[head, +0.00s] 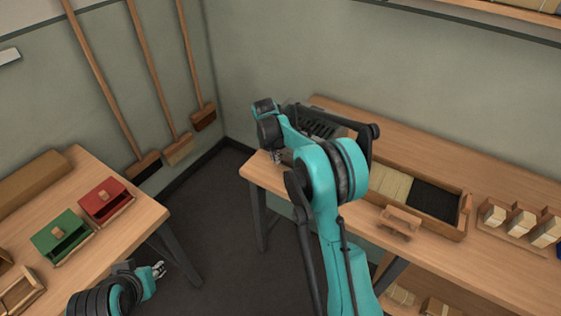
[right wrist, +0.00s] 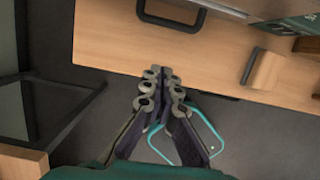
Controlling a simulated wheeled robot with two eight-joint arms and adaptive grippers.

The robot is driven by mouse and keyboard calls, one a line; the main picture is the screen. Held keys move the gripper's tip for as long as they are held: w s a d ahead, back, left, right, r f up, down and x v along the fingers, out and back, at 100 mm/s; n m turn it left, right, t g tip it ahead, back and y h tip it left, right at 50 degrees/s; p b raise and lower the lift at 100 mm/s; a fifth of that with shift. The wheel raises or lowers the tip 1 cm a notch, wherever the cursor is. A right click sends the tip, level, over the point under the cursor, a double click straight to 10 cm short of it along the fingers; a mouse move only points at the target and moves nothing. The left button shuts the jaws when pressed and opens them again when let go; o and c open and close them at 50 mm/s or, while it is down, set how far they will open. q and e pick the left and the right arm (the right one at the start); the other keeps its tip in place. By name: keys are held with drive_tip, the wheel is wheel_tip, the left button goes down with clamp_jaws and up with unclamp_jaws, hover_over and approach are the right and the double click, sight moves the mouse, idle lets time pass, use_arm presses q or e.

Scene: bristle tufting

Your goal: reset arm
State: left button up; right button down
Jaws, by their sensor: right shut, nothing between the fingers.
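My right gripper (head: 277,157) hangs at the near left end of the right workbench (head: 262,174), beside a dark slotted machine (head: 318,128). In the right wrist view its fingers (right wrist: 162,76) are together with nothing between them, close to the bench's edge. The teal right arm covers part of the bench in the head view. My left gripper (head: 159,269) is low at the left, off the front edge of the left table (head: 148,214). It is small in view, and I cannot tell whether its fingers are apart.
A wooden tray (head: 466,210) holds pale and black bristle bundles. Several brush blocks (head: 520,222) stand right of it. Green (head: 60,235) and red (head: 105,200) boxes sit on the left table. Brooms (head: 152,80) lean on the wall. Floor (head: 225,200) is clear between the tables.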

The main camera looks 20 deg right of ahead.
drive_tip(key=v, duration=0.3)
drive_tip(key=shift+s+r+p, duration=0.1)
drive_tip(key=shift+s+p, duration=0.05)
drive_tip(key=shift+p, duration=0.15)
drive_tip(key=s+a+r+m+t+y, duration=0.1)
drive_tip(key=s+a+r+m, duration=0.1)
drive_tip(key=s+r+m, duration=0.5)
drive_tip(key=s+a+r+m+t, duration=0.2)
drive_tip(key=s+r+m, duration=0.35)
drive_tip(key=s, duration=0.45)
drive_tip(key=s+a+f+m+t, duration=0.1)
drive_tip(key=s+f+m, duration=0.1)
drive_tip(key=s+m, duration=0.4)
drive_tip(key=s+a+f+m+t+y, duration=0.1)
drive_tip(key=s+m, duration=0.6)
drive_tip(key=s, duration=0.3)
drive_tip(key=shift+s+a+f+t, duration=0.2)
drive_tip(key=shift+s+f+t, duration=0.1)
drive_tip(key=shift+s+f, duration=0.1)
